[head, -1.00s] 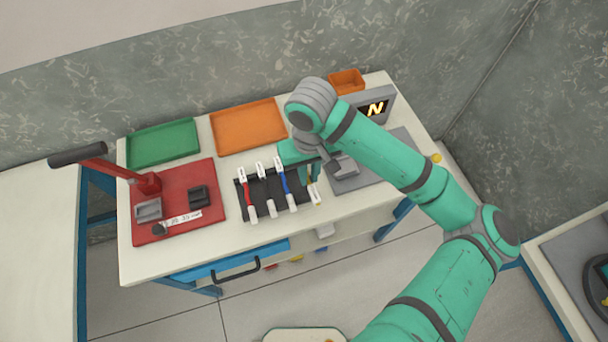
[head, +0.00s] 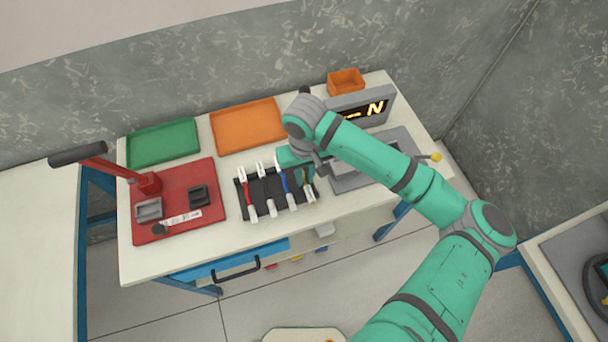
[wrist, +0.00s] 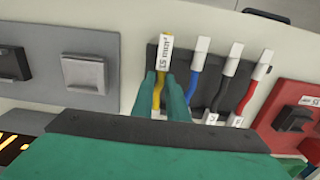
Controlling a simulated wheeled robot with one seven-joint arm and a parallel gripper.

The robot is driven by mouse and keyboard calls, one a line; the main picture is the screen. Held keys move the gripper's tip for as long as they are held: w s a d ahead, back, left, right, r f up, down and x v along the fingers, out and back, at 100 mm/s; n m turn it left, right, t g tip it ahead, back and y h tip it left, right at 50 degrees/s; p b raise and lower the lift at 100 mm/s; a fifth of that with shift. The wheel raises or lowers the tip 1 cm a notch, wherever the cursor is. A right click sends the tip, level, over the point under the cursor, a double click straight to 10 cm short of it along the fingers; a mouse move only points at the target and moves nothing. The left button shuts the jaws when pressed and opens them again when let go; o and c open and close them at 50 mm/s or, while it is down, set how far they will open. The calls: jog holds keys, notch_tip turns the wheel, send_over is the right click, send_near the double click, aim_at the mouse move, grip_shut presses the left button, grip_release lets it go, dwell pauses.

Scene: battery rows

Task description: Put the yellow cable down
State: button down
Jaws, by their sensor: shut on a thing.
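The yellow cable (head: 307,184) is at the right end of the dark rack (head: 257,192) on the table. In the wrist view the yellow cable (wrist: 157,92) has a white printed end and stands between the two green fingers. My gripper (wrist: 162,82) is shut on it. The cable lies over the left part of the rack (wrist: 182,66) in that view, beside the blue cable (wrist: 197,73). I cannot tell whether it touches the rack. In the head view my gripper (head: 305,174) is partly hidden by my wrist.
The blue (head: 285,184), black (head: 268,190) and red (head: 248,192) cables lie in a row on the rack. A red press (head: 175,230) stands left. Green (head: 163,143) and orange (head: 248,126) trays lie behind. A grey plate (head: 350,180) and display (head: 376,108) are at right.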

aim_at(304, 179)
jog(key=shift+f, duration=0.15)
jog(key=c, duration=1.7)
grip_release()
jog(key=shift+c, duration=0.2)
notch_tip(304, 179, up, 12)
jog(key=shift+r, duration=0.2)
jog(key=shift+w, duration=0.1)
